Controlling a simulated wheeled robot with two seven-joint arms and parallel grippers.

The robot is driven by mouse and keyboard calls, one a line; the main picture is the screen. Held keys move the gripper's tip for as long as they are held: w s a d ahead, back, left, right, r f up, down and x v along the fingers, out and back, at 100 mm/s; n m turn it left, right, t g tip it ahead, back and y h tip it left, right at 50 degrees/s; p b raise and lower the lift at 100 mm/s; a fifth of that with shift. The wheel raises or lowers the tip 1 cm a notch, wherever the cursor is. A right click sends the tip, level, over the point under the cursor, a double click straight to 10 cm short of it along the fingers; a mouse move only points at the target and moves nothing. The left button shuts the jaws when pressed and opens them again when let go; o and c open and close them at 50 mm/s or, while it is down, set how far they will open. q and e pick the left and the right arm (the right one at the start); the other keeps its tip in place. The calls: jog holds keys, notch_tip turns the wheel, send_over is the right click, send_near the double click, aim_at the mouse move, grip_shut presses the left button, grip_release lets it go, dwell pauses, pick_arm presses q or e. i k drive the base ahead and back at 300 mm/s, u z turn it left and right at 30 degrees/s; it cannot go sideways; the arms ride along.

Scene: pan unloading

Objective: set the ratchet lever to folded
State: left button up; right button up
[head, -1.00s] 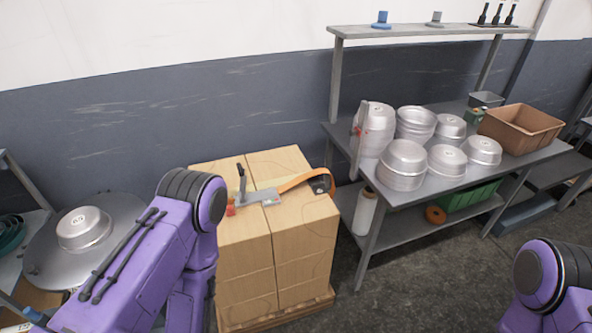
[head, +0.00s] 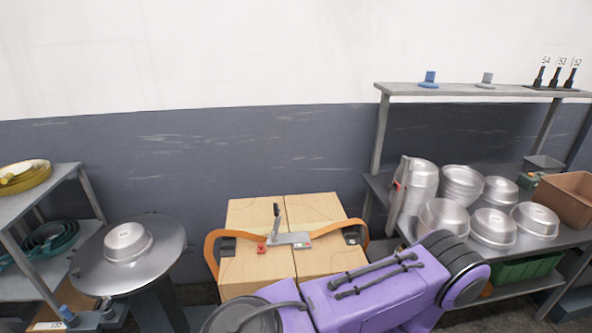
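The ratchet (head: 290,239) lies on top of the stacked cartons (head: 310,262), on an orange strap (head: 212,250) that runs over both sides of the stack. Its lever (head: 276,217) stands up roughly vertical, with a dark grip at the top. A small red part (head: 262,248) sits at the left end of the ratchet. One of my purple arms crosses the bottom of the head view in front of the cartons and hides their lower part. Neither gripper shows, and nothing of mine visibly touches the lever.
A round metal table (head: 90,272) with an upturned pan (head: 128,242) stands left of the cartons. A grey shelf (head: 60,180) with green and yellow pans is at far left. A workbench (head: 540,252) at right holds several metal pans and a brown bin (head: 566,197).

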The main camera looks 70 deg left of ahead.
aim_at(276, 210)
jog(key=i, duration=1.2)
jog(key=u, duration=2.15)
